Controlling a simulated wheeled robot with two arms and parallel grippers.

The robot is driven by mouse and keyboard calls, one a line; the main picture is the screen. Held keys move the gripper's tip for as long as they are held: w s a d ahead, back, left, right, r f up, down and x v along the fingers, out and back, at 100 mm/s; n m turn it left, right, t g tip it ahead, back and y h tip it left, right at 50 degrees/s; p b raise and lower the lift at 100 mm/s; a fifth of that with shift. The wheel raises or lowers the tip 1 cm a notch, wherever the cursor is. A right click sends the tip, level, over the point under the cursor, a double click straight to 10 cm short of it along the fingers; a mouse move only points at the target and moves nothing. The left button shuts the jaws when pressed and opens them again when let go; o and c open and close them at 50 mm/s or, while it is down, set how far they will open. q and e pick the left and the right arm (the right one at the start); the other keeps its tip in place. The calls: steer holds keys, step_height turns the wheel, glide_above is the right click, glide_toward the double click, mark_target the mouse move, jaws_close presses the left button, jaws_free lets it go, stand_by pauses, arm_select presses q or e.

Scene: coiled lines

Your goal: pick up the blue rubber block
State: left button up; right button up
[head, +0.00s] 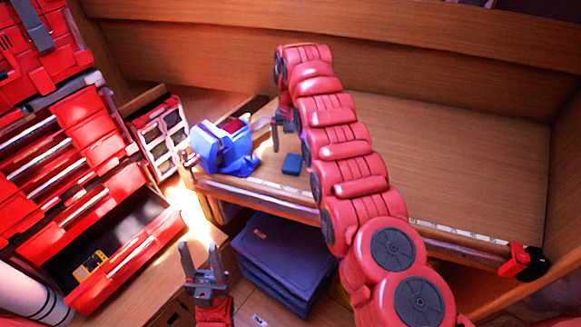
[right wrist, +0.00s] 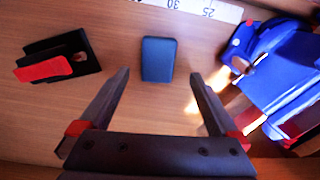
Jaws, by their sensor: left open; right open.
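The blue rubber block (head: 291,163) lies on the wooden workbench (head: 450,140), near its front edge and right of the blue vise (head: 225,147). The right wrist view shows the block (right wrist: 158,60) whole, lying ahead of the gap between my fingertips and touching neither. My right gripper (head: 285,124) is open and empty, just behind the block in the head view, with its arm partly hiding it. Its two fingers also show in the right wrist view (right wrist: 160,75). My left gripper (head: 201,252) is open and empty, low in front of the bench, away from the block.
The vise stands near the block and shows at the right of the right wrist view (right wrist: 290,75). A black and red object (right wrist: 58,62) lies on the other side. A measuring strip (head: 450,231) runs along the bench's front edge. An open red drawer (head: 125,255) juts out at left.

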mark_target(293, 161)
steer(key=shift+s+f, duration=0.15)
steer(key=shift+f, duration=0.2)
step_height(293, 161, down, 3)
steer(key=shift+d+r+p, duration=0.1)
steer(key=shift+p, duration=1.1)
steer(key=shift+f, duration=0.4)
steer(key=c, duration=1.5)
steer(key=shift+o, duration=0.2)
steer(key=shift+r, duration=0.1)
